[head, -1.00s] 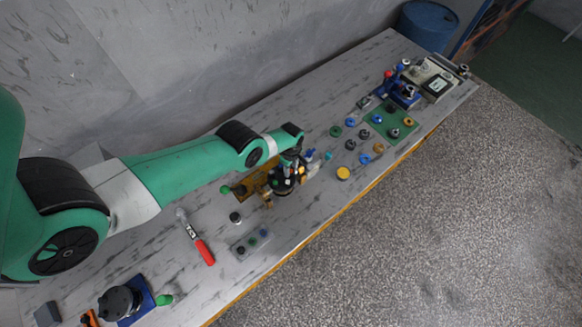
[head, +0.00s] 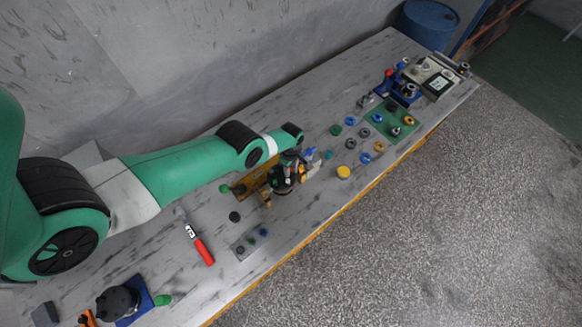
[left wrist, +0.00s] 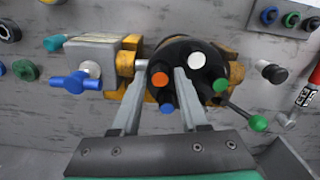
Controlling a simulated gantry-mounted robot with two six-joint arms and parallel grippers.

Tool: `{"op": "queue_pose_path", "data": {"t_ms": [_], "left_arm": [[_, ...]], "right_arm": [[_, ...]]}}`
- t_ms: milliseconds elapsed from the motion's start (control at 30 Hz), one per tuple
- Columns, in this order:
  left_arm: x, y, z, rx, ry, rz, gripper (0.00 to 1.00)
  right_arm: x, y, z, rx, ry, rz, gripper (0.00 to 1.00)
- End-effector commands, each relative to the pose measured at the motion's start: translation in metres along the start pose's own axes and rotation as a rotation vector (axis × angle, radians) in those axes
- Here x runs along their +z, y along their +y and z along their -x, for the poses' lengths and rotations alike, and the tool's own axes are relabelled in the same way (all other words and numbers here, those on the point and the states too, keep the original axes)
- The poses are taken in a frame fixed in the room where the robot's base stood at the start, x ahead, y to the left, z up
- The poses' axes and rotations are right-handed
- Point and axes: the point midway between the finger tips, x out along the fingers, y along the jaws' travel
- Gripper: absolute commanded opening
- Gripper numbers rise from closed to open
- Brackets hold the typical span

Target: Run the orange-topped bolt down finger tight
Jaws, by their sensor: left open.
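The black round motor (left wrist: 185,60) is clamped in a yellow vise (left wrist: 130,55) with a blue handle (left wrist: 75,82). Its face carries the orange-topped bolt (left wrist: 160,79) and bolts with white (left wrist: 197,60), green (left wrist: 220,85) and blue (left wrist: 166,107) tops. My left gripper (left wrist: 160,68) is open, with one finger on each side of the orange top. I see gaps beside the top; how deep the bolt sits is hidden. In the head view the motor (head: 283,186) sits below my left gripper (head: 293,160), which is small there. My right gripper is not in view.
A red-handled tool (head: 200,245) and a small grey tray (head: 250,243) lie on the near side. A yellow round part (head: 343,172), several rings and a green mat (head: 400,132) lie to the right. A lever with a green knob (left wrist: 258,123) sticks out by the motor.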

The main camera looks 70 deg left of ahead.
Motion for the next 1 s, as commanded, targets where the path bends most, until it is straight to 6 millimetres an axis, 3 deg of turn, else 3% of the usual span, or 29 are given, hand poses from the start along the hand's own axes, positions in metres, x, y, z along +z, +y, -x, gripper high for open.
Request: {"op": "queue_pose_path", "data": {"t_ms": [533,1000], "left_arm": [[0.000,0.000,-0.012,0.000,0.000,0.000,0.44],[0.000,0.000,-0.007,0.000,0.000,0.000,0.44]], "right_arm": [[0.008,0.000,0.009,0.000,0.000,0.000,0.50],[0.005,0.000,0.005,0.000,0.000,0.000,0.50]]}}
